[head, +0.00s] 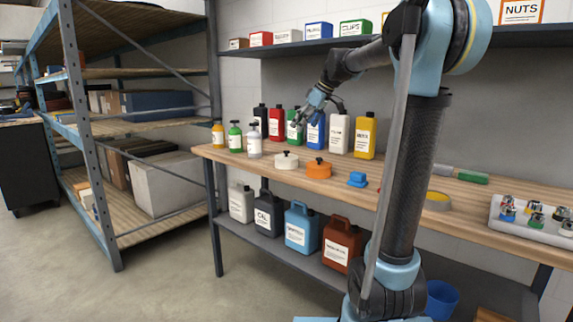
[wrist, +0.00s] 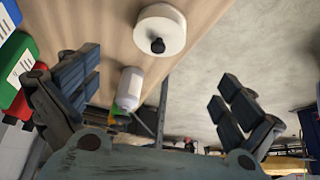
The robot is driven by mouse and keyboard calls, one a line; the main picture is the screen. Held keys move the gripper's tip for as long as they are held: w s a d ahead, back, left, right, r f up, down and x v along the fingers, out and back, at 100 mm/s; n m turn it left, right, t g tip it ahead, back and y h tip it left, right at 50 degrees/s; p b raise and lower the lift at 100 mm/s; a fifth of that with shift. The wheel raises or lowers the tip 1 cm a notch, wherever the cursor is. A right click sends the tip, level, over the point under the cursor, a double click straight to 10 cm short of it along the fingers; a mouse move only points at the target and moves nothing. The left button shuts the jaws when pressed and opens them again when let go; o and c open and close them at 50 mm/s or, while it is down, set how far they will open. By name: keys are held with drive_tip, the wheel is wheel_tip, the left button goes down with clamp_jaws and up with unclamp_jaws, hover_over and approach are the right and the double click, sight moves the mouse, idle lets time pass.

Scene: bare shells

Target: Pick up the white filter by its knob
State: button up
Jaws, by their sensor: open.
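The white filter (head: 287,161) is a low round disc with a dark knob on top. It stands on the wooden workbench (head: 225,153), left of an orange filter (head: 318,168) of the same shape. In the wrist view the white filter (wrist: 160,32) shows at the top, its black knob (wrist: 157,46) facing the camera, near the bench edge. My gripper (head: 305,118) is above the bench, up and to the right of the white filter and in front of the bottles. In the wrist view its fingers (wrist: 158,98) are spread wide apart with nothing between them.
A white pump bottle (head: 254,141) stands left of the white filter, with green and yellow bottles further left. Several tall bottles (head: 340,133) line the back. A blue object (head: 358,180) lies right of the orange filter. A shelf of boxes (head: 319,29) hangs above.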

sight(287, 154)
drive_tip(key=x, duration=1)
drive_tip(key=shift+s+a, duration=0.15)
drive_tip(key=shift+w+x, duration=0.15)
drive_tip(key=shift+x, duration=1.15)
drive_tip(key=shift+w+x, duration=0.1)
drive_tip(key=shift+x, duration=1.25)
drive_tip(key=c, duration=1.1)
